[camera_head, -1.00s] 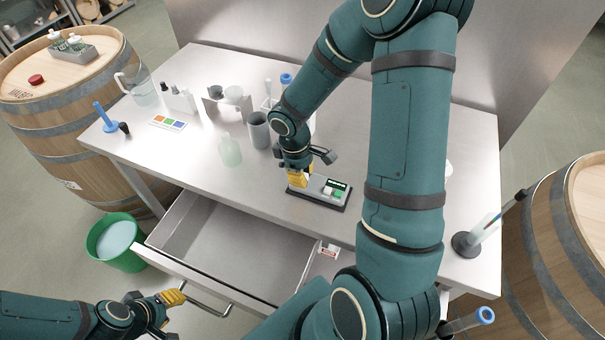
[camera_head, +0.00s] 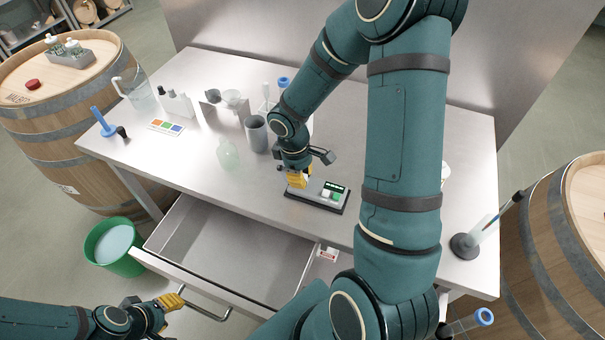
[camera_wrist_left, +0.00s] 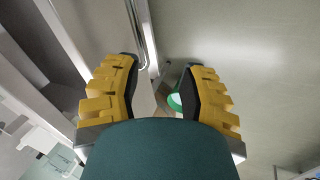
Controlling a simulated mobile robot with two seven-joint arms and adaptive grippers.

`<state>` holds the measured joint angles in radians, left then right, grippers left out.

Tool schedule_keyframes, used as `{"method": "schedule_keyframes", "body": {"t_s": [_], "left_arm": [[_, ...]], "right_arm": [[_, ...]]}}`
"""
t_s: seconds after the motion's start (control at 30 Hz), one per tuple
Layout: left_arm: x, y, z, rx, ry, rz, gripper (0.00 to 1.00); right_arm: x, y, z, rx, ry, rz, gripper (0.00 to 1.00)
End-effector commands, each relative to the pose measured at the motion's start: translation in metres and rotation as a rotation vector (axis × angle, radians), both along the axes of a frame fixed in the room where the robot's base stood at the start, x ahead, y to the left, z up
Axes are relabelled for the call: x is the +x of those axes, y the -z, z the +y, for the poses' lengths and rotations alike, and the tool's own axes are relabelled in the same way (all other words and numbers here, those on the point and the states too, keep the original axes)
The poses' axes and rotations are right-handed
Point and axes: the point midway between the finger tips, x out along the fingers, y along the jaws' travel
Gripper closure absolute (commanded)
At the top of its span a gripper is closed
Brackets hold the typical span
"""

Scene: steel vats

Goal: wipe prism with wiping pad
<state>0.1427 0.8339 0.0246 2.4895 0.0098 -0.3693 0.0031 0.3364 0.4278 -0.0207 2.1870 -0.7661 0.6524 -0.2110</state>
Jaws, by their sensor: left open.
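A grey benchtop instrument with a small green display (camera_head: 332,188) and a dark base lies near the front edge of the steel table; it looks like the one bearing the prism. My right gripper (camera_head: 297,182) points down at its left end, with yellow fingertips close together over it. The fingers hide the prism area, and I cannot tell whether a wiping pad is between them. My left gripper (camera_head: 172,301) is open and empty in front of the open drawer, near its handle; its spread yellow fingers (camera_wrist_left: 160,95) show in the left wrist view.
The open drawer (camera_head: 225,245) looks empty. A green bucket (camera_head: 115,245) of pale liquid stands left of it. A grey cup (camera_head: 256,133), a pale flask (camera_head: 228,155) and a colour card (camera_head: 166,126) stand or lie on the table. Barrels flank it. A cylinder (camera_head: 475,235) stands at right.

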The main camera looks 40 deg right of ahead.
Motion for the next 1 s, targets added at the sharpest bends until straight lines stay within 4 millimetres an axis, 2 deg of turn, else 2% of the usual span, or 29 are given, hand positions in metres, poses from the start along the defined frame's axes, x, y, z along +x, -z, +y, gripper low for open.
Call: {"method": "schedule_keyframes", "body": {"t_s": [0.37,1.0], "left_arm": [[0.000,-0.002,0.000,0.000,0.000,0.000,0.59],[0.000,-0.029,0.000,0.000,0.000,0.000,0.59]], "right_arm": [[0.000,-0.003,0.000,0.000,0.000,0.000,0.96],[0.000,-0.037,0.000,0.000,0.000,0.000,0.96]]}}
